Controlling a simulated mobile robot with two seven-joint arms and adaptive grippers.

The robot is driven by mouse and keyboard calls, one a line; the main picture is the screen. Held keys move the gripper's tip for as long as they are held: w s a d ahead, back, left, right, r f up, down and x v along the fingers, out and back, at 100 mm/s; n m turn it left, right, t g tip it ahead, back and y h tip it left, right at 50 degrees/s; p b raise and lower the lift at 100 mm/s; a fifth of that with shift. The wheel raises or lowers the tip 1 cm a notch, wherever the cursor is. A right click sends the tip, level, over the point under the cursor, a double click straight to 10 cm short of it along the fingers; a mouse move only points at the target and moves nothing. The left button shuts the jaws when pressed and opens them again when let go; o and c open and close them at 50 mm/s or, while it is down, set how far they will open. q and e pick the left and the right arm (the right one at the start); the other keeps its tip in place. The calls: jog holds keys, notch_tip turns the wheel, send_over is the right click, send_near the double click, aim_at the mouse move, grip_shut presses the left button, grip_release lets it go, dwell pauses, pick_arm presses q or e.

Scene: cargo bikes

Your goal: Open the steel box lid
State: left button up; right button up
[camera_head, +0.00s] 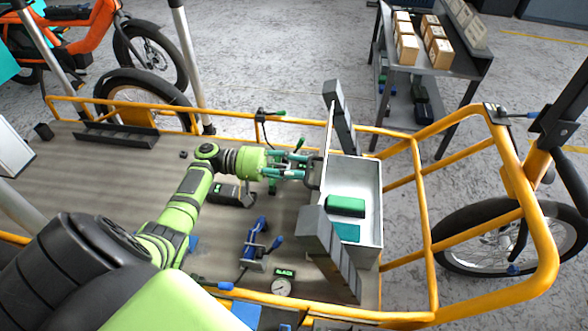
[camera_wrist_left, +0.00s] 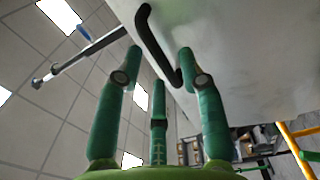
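The steel box (camera_head: 370,235) stands on the cargo deck with its top open. A green case (camera_head: 346,206) and a flat teal item (camera_head: 346,233) lie inside it. Its lid (camera_head: 328,140) stands raised, nearly edge-on, at the box's left side. The lid's pale face (camera_wrist_left: 235,55) fills the upper right of the left wrist view, with a black bar handle (camera_wrist_left: 156,45) on it. My left gripper (camera_head: 300,166) is at the handle, its green fingers (camera_wrist_left: 160,60) spread apart with the handle's bar between or just beyond them. Contact is unclear. My right gripper is not in view.
Grey slatted panels (camera_head: 342,118) and (camera_head: 342,268) stand near the box's back and front. A blue tool (camera_head: 256,240), a gauge (camera_head: 281,287) and a black-green device (camera_head: 230,194) lie on the deck (camera_head: 100,170). Yellow rails (camera_head: 425,225) surround it.

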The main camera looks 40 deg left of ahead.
pick_arm(q)
jog(key=shift+d, duration=0.1)
jog(key=v, duration=1.2)
dwell(0.5)
